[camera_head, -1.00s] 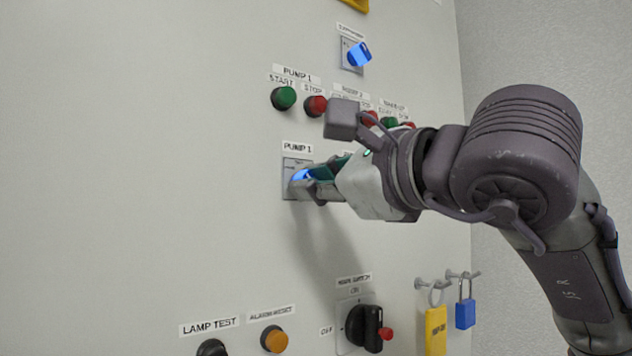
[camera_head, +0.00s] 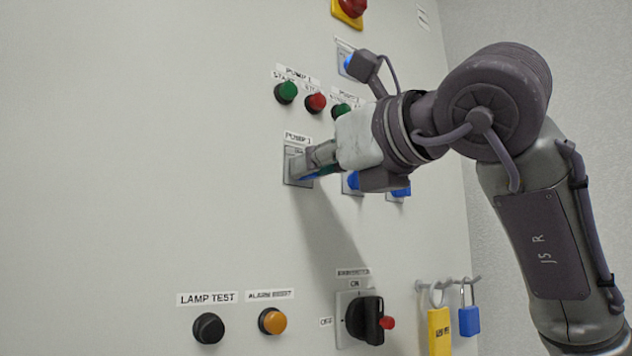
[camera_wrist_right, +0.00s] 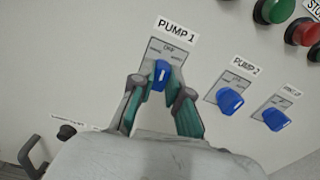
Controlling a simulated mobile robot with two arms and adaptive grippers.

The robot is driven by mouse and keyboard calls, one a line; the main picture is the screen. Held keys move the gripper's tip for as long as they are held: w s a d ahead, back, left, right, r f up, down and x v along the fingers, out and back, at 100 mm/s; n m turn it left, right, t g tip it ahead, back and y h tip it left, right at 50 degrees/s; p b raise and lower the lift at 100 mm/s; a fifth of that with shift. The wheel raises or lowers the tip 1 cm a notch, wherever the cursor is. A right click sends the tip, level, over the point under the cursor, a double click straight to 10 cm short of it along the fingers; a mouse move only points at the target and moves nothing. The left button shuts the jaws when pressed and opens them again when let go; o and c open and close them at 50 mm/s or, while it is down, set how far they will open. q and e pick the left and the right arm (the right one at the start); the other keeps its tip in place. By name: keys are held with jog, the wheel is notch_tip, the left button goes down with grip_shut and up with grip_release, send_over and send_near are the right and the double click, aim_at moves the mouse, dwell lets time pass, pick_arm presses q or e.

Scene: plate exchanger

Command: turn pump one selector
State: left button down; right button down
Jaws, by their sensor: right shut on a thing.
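The pump 1 selector (camera_wrist_right: 161,72) is a blue knob on a grey plate under the PUMP 1 label, on the light panel. My right gripper (camera_wrist_right: 162,82) is shut on the knob, with one finger on each side of it in the right wrist view. In the head view, the selector's grey plate (camera_head: 297,167) shows, and my right gripper (camera_head: 312,168) reaches it from the right. The fingers hide most of the knob there. In the wrist view the knob points close to straight toward the OFF mark. My left gripper is not in view.
The pump 2 selector (camera_wrist_right: 230,101) and another blue selector (camera_wrist_right: 276,119) sit to the right. Green (camera_head: 286,92) and red (camera_head: 316,102) buttons are above. Below are a black lamp test button (camera_head: 208,328), an amber button (camera_head: 273,321), the main switch (camera_head: 365,320) and hanging padlocks (camera_head: 439,330).

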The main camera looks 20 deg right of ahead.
jog(key=shift+m+b, duration=0.3)
jog(key=shift+m, duration=0.2)
jog(key=c, duration=1.2)
grip_release()
jog(key=shift+o, duration=0.3)
jog(key=shift+w, duration=0.15)
jog(key=v, duration=1.2)
